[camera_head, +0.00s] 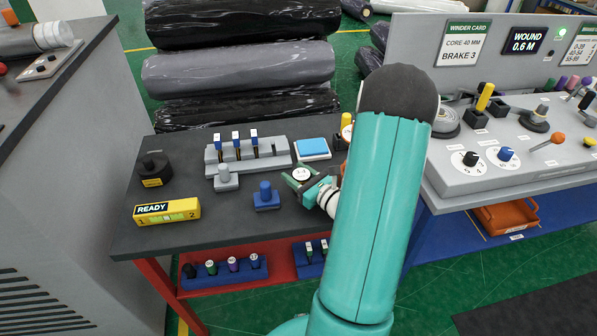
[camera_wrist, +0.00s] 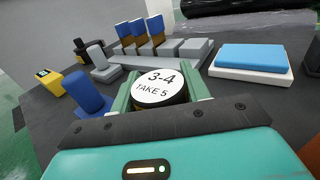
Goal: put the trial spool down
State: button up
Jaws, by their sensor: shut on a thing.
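The trial spool appears to be the short dark cylinder with a round white top marked "3-4 TAKE 5" (camera_wrist: 158,88), in the middle of the wrist view. In the head view its white top (camera_head: 301,173) shows small, above the dark table (camera_head: 225,226). My gripper (camera_wrist: 160,100) is shut on it, with one green finger on each side. In the head view my gripper (camera_head: 303,180) is over the table's right part. The spool's underside is hidden, so I cannot tell whether it touches the table.
A blue block with a knob (camera_head: 265,196) and a grey one (camera_head: 226,178) stand left of my gripper. Behind are a grey rack (camera_head: 248,154) and a blue pad on a white base (camera_head: 313,149). A yellow READY box (camera_head: 167,211) stands front left. Bare table lies in front.

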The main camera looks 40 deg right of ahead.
jog(key=shift+w+a, duration=0.15)
jog(key=shift+a, duration=0.1)
jog(key=shift+d, duration=0.15)
jog(key=shift+f, duration=0.15)
jog(key=o, duration=1.1)
jog(key=shift+s, duration=0.35)
jog(key=s, duration=1.1)
jog(key=shift+s, duration=0.2)
